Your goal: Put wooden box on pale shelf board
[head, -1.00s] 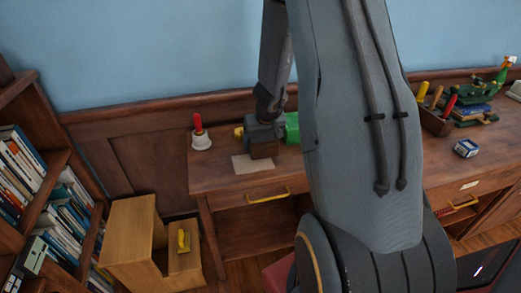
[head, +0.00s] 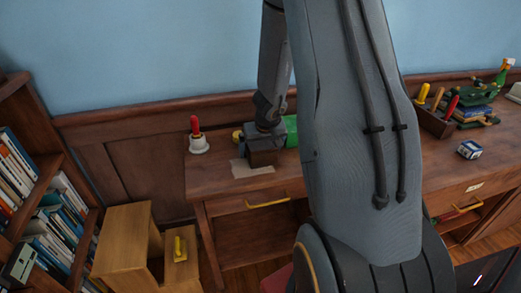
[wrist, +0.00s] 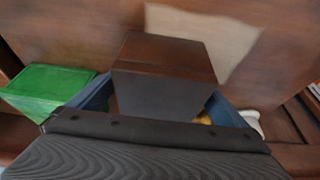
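The wooden box (head: 263,158) is a small dark brown block above the back of the desk. It fills the middle of the wrist view (wrist: 165,65), with a blue finger against each side. My gripper (head: 264,140) is shut on it, pointing down; the fingertips (wrist: 163,97) are partly hidden behind the box. A pale flat piece, seemingly the pale shelf board (head: 251,171), lies on the desk top just in front of the box. It also shows beyond the box in the wrist view (wrist: 205,35). I cannot tell whether the box touches the desk.
A green block (head: 291,131) stands close behind my gripper. A bell with a red handle (head: 198,143) stands to the left. A tool caddy (head: 437,121) and a small blue-white box (head: 470,149) are to the right. A bookcase (head: 50,160) stands at far left.

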